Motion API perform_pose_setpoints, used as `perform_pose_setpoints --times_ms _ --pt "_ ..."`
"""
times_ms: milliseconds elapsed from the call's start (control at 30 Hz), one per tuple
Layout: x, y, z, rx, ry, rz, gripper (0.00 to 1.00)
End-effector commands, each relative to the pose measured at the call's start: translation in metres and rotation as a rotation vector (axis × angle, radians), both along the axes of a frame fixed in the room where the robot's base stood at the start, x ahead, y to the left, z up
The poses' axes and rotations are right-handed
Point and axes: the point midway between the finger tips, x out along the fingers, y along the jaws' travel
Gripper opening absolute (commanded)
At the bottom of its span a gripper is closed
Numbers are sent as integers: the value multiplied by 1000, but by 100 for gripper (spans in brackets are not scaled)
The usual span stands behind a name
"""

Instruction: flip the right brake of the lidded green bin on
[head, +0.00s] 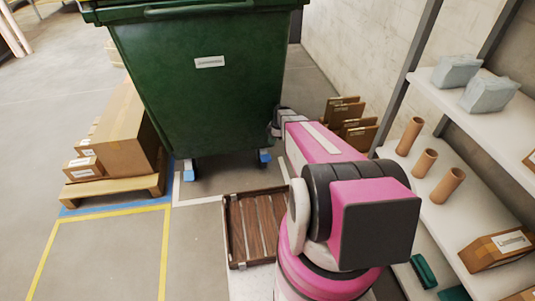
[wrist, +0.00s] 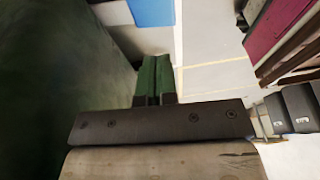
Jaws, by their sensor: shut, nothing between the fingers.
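The lidded green bin (head: 200,90) stands upright in the head view, with its lid edge at the top of the picture. Its right brake (head: 264,156) is a small blue pedal at the right front wheel. The left brake (head: 189,170) is a similar blue pedal. I cannot tell whether either is on. My gripper (wrist: 155,62) is shut and empty, its two green-padded fingers side by side. In the wrist view a blue pedal (wrist: 152,12) lies beyond the fingertips, apart from them. In the head view my gripper is beside the bin's lower right side, its fingertips hard to make out.
A wooden crate tray (head: 228,235) lies in front of the bin. A pallet (head: 125,190) with cartons stands left. A white shelf (head: 450,215) with tubes and bundles stands right. Brown folders (head: 358,135) stand behind my arm. Floor between pallet and tray is clear.

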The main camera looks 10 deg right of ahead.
Motion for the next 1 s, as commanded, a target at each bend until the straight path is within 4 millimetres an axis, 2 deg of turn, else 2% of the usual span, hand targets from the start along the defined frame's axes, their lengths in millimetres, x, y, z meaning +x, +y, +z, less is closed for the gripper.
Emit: perform_pose_setpoints --times_ms 167,600,800,1000 --pt "-1 4 -14 0 2 0 0" --pt "-5 24 -80 -1 2 0 0" --pt "-7 28 -93 -1 0 -1 0" --pt "-7 28 -95 0 0 -1 0"
